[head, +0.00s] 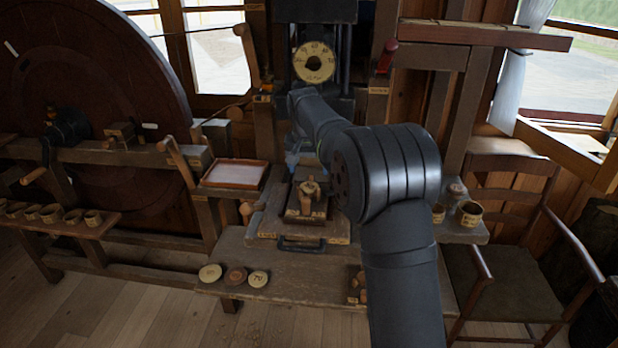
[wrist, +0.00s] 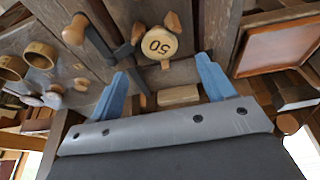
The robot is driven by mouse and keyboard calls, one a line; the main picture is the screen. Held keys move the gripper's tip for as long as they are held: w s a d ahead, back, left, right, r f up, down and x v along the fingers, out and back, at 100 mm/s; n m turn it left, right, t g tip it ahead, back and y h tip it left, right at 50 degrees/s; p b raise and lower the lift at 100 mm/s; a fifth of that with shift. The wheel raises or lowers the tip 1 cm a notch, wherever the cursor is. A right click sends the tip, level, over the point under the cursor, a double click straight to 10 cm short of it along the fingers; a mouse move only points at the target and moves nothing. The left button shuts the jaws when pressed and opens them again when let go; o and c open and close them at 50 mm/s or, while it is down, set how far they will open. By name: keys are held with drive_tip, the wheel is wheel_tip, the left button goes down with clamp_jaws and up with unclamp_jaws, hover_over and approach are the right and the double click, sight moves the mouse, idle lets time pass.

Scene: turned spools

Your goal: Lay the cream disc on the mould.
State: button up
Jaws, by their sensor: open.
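My gripper (wrist: 162,70) is open and empty, its two blue fingers apart. In the head view it is mostly hidden behind my own arm, with a little blue showing. In the wrist view a round cream disc (wrist: 160,43) marked 50 lies just beyond the fingertips, with wooden pegs around it. In the head view it shows as a small cream round (head: 309,187) on a dark block (head: 292,212), which may be the mould; its label is too small to read. Two more cream discs, a left one (head: 210,272) and a right one (head: 258,279), lie on the bench's front left.
A brown disc (head: 235,276) lies between those two. A shallow red-brown tray (head: 235,174) stands left of the block. Wooden cups (head: 470,213) stand at the right. A press frame with a round dial (head: 314,62) rises behind. The bench front (head: 300,268) has bare room.

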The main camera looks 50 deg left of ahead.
sight(310, 185)
drive_tip(key=v, duration=0.6)
idle(0.6)
drive_tip(key=x, duration=1.2)
drive_tip(key=shift+r, duration=1.7)
